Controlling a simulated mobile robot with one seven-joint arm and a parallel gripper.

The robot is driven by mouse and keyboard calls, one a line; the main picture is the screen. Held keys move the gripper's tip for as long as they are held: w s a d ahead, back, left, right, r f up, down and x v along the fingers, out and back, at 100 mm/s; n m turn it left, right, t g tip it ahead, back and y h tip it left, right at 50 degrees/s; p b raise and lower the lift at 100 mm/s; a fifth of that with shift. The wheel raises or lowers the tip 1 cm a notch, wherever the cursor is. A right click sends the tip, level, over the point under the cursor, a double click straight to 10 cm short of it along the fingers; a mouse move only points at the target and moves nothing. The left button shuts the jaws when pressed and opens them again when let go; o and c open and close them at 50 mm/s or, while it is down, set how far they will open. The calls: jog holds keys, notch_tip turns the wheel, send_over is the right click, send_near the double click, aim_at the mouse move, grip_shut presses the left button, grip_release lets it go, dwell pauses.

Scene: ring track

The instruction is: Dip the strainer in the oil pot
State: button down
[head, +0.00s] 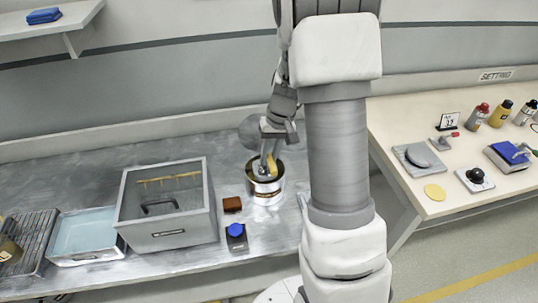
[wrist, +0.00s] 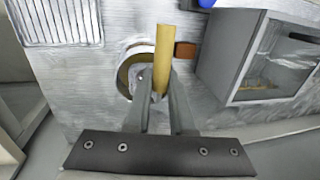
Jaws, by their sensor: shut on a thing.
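The oil pot (head: 266,197) is a short round metal pot with a dark band, standing upright on the metal bench. My gripper (head: 268,160) is right over its mouth, pointing down. In the wrist view, my gripper (wrist: 158,88) is shut on the yellow handle (wrist: 165,55) of the strainer. The handle rises past the fingertips, and the round rim of the pot (wrist: 125,72) shows beside and behind it. The strainer's basket is hidden, so I cannot tell how deep it sits in the pot.
A tray of light blue liquid (head: 87,233) and a slatted rack (head: 25,240) are further left.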

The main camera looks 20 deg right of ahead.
notch_tip(320, 180, down, 9)
jog(key=b, duration=0.6)
jog(key=shift+r+b, duration=0.2)
jog(key=shift+b, duration=0.2)
dwell(0.8)
jog(key=shift+r+p, duration=4.45)
jog(key=shift+r, duration=1.95)
